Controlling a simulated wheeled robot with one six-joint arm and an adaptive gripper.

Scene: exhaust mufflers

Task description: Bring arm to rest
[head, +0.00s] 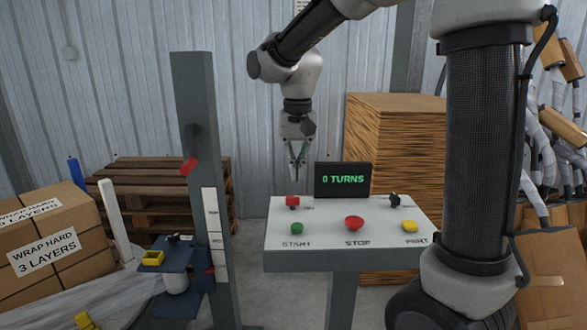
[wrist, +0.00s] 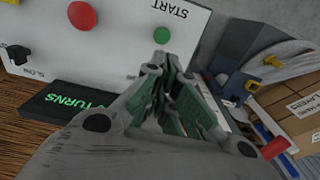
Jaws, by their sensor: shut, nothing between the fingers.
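My arm reaches in from the upper right in the head view, bends at the elbow and points down. My gripper (head: 297,160) hangs with its fingers downward above the back left of the control panel (head: 345,262). The fingers are shut and hold nothing. In the wrist view my gripper (wrist: 172,75) shows shut near the green START button (wrist: 162,35). It looks clear of the panel, though the gap is hard to judge. The panel carries a green button (head: 297,228), a red STOP button (head: 354,222) and a yellow button (head: 409,226).
A display (head: 343,179) reading "0 TURNS" stands behind the panel, near my gripper. A red knob (head: 292,201) and a black knob (head: 394,200) sit on the panel. A grey post (head: 200,130) stands left. Wrapped boxes (head: 45,240), pallets (head: 150,180) and a stack (head: 390,130) surround it.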

